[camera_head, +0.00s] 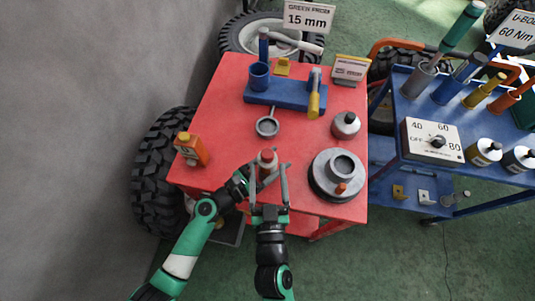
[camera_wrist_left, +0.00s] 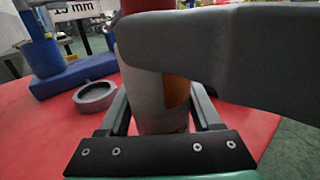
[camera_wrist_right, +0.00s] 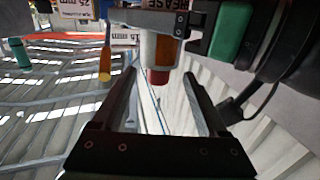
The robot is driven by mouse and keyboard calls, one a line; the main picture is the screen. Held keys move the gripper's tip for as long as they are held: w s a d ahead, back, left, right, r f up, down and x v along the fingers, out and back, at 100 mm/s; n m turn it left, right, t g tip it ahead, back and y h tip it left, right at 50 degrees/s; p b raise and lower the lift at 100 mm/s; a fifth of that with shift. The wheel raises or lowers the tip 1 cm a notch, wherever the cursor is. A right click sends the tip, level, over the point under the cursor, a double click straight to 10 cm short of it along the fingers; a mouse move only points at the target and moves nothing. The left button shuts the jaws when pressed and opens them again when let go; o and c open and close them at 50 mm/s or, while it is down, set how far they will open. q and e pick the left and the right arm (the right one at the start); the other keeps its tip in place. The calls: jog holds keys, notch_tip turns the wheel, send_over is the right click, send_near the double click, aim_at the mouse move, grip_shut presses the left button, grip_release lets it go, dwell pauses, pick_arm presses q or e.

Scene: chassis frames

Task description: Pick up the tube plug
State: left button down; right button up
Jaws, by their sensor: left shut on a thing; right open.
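A pale tube (camera_head: 266,169) with a red cap (camera_head: 266,156) and an orange patch is above the front of the red table. My left gripper (camera_wrist_left: 160,110) is shut on the tube, which stands between its fingers in the left wrist view. The cap (camera_wrist_left: 145,6) is cut off at that view's top edge. My right gripper (camera_head: 269,172) is open. A small red-brown plug-like piece (camera_head: 341,188) is on the grey disc.
A blue tool cart (camera_head: 395,110) stands right. The table's middle-left is clear.

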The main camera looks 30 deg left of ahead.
aim_at(268, 162)
jog(key=x, duration=0.5)
jog(key=shift+w+d+r, duration=0.1)
jog(key=shift+w+r, duration=0.05)
jog(key=shift+r, duration=0.2)
grip_shut()
